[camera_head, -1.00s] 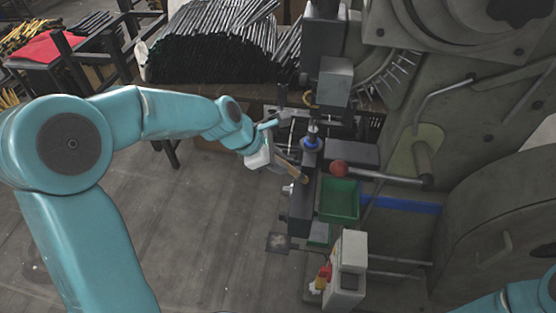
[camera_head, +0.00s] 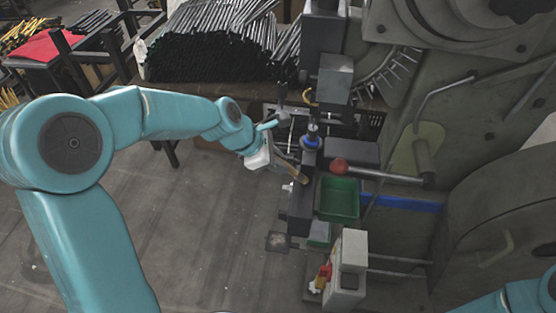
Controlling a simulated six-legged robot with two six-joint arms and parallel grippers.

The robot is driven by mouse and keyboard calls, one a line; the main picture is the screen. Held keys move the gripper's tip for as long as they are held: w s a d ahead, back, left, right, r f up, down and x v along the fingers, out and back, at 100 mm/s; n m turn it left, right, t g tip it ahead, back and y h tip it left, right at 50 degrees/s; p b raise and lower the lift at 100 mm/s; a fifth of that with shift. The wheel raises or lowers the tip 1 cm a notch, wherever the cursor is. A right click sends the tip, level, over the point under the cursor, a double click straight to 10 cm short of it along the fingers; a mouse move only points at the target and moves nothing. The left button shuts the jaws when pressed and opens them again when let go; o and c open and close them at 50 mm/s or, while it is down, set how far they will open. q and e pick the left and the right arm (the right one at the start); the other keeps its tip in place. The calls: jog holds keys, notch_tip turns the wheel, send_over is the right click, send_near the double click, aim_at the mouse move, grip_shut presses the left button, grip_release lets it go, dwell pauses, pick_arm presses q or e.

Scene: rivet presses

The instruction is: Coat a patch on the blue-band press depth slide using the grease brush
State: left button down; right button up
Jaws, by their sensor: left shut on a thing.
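The press with a blue band (camera_head: 402,202) on its body fills the right side of the head view. Its dark slide block (camera_head: 300,208) stands left of the green tray, below a blue ring (camera_head: 311,142). My left gripper (camera_head: 277,158) is shut on the grease brush (camera_head: 291,171), whose brown, thin shape points down and right to the slide's upper left side. The brush tip is close to the slide; I cannot tell whether it touches. My right arm shows only as a teal part at the bottom right corner; its gripper is out of view.
A green tray (camera_head: 339,198) and a red ball knob (camera_head: 339,167) on a lever sit right of the slide. A grey control box (camera_head: 348,270) stands below. Bundled dark rods (camera_head: 215,50) lie on a bench behind. Open floor (camera_head: 190,230) lies to the left.

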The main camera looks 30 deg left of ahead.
pick_arm(q)
jog(key=shift+f, duration=0.25)
jog(key=shift+s+d, duration=1.45)
jog(key=shift+s, duration=3.55)
jog(key=shift+w+a+p, duration=0.5)
jog(key=shift+w+p, duration=0.25)
jog(key=shift+w, duration=0.9)
jog(key=shift+w+a+p, duration=0.45)
jog(key=shift+w+p, duration=0.3)
jog(key=shift+w, duration=0.9)
jog(key=shift+w+a+p, duration=0.5)
jog(key=shift+w+p, duration=0.25)
jog(key=shift+w, duration=0.9)
